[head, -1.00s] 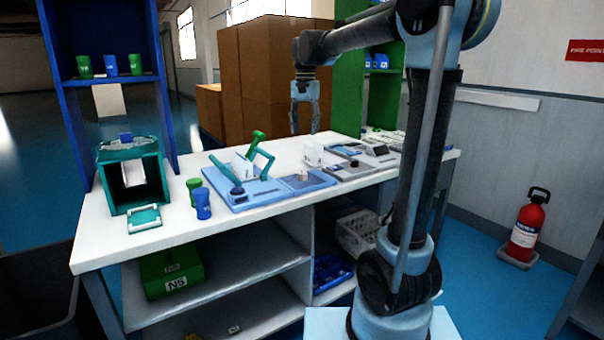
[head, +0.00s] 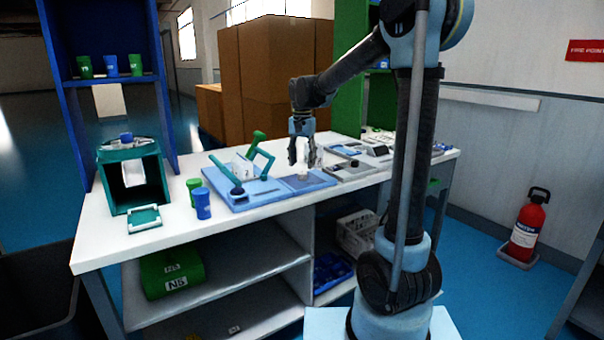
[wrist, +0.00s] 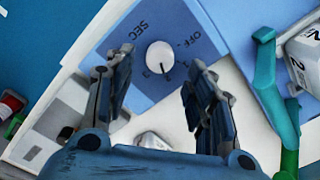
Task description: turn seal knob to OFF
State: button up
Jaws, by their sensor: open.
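The seal knob (wrist: 160,56) is a round white knob on a blue panel (wrist: 190,22). The panel is printed with SEC, OFF and numbers around the knob. In the wrist view OFF lies up and right of the knob, and the numbers lie below it. My gripper (head: 302,161) hangs over the blue panel on the bench. In the wrist view its two fingers are spread apart, one on each side of the knob, with a gap to it. I cannot tell how high they are above it.
A teal handle (wrist: 268,80) and a white block marked 2 (wrist: 305,55) stand right of the knob in the wrist view. The white bench (head: 120,245) also bears a teal box (head: 135,180) and a blue cup (head: 202,203). Brown cartons (head: 275,75) stand behind.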

aim_at(302, 172)
jog(key=shift+f, duration=2.35)
jog(key=shift+c, duration=0.2)
jog(key=c, duration=1)
